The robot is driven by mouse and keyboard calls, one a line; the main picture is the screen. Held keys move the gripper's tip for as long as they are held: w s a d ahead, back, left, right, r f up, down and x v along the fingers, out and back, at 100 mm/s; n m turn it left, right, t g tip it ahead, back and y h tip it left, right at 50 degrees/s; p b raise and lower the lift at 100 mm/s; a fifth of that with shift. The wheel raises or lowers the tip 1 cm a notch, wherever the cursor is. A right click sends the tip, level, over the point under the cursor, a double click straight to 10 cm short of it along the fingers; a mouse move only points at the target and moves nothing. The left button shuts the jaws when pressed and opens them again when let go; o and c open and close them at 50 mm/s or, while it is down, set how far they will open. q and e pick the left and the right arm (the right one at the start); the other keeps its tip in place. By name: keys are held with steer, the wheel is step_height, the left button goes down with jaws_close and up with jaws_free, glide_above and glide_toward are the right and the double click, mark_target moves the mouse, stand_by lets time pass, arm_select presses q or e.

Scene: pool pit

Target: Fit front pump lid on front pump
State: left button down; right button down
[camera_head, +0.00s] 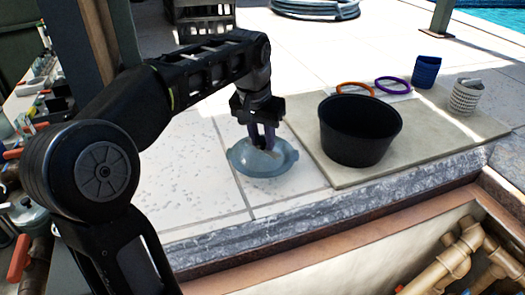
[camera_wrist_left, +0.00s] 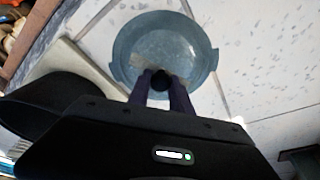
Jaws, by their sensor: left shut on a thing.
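The front pump lid, a round translucent blue-grey disc with side tabs (camera_head: 250,165), is over the pale tiles left of a black tub. It also shows in the left wrist view (camera_wrist_left: 150,45). My left gripper (camera_head: 263,140) points down at the lid's middle. I cannot make out the front pump in either view. My right gripper is out of view.
The black tub (camera_head: 358,135) stands on a beige mat (camera_head: 425,150), with orange (camera_head: 355,87) and purple (camera_head: 392,80) rings behind it. A blue cup (camera_head: 426,72) and a pale basket (camera_head: 466,98) stand right. A stone edge (camera_head: 330,220) borders a pit with brown pipes (camera_head: 450,262).

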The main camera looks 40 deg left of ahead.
mark_target(261, 146)
arm_select(q)
steer(key=shift+f, duration=1.85)
steer(key=shift+f, duration=0.15)
steer(key=c, duration=1.2)
jaws_free()
steer(key=shift+o, duration=0.2)
